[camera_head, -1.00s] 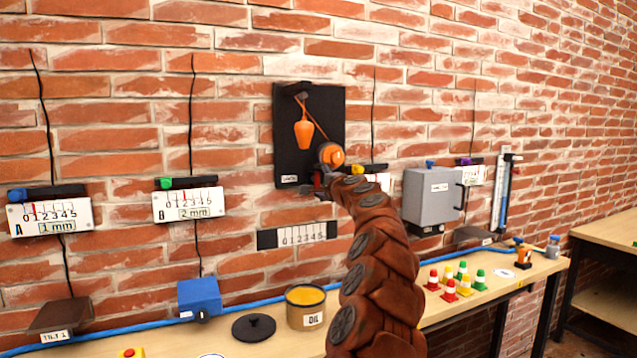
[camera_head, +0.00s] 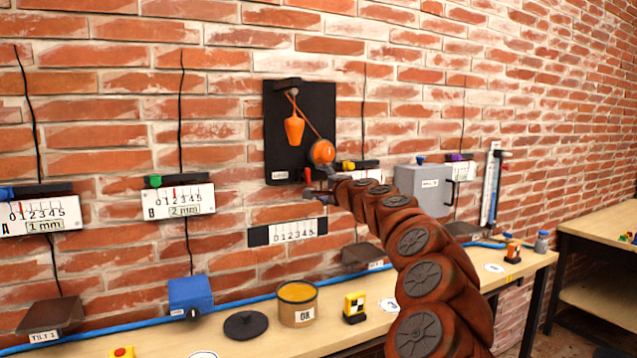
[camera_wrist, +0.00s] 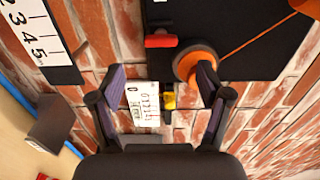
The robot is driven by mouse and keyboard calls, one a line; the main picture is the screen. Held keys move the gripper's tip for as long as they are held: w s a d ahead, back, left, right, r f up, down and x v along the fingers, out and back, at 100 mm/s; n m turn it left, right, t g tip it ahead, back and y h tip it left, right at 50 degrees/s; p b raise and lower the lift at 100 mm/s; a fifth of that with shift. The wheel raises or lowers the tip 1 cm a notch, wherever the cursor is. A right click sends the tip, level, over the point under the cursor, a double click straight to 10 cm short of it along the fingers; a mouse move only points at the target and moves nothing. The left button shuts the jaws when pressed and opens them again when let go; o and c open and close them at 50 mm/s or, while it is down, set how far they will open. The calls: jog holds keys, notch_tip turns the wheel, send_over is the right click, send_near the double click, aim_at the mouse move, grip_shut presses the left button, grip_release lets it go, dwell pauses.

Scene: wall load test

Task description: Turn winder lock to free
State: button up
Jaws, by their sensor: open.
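The winder is an orange drum (camera_head: 321,151) at the lower right of a black wall board (camera_head: 275,110); it also shows in the wrist view (camera_wrist: 196,62). A cord runs from it to the top bracket, and an orange weight (camera_head: 294,130) hangs on the board. A small red lever (camera_head: 307,174), apparently the lock, sits beside the drum near the board's lower edge. It shows in the wrist view (camera_wrist: 160,41) beyond my fingertips. My gripper (camera_wrist: 161,80) is open and empty, apart from the lever. In the head view, my gripper (camera_head: 318,187) is just below the drum.
A numbered scale (camera_head: 296,232) is on the wall below the board. A yellow-marked gauge (camera_head: 349,166) is to its right, then a grey box (camera_head: 420,190). The bench (camera_head: 330,330) below holds an oil tin (camera_head: 297,312), a black lid (camera_head: 245,325) and a yellow-black block (camera_head: 355,307).

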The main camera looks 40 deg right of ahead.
jog(key=shift+v, duration=1.7)
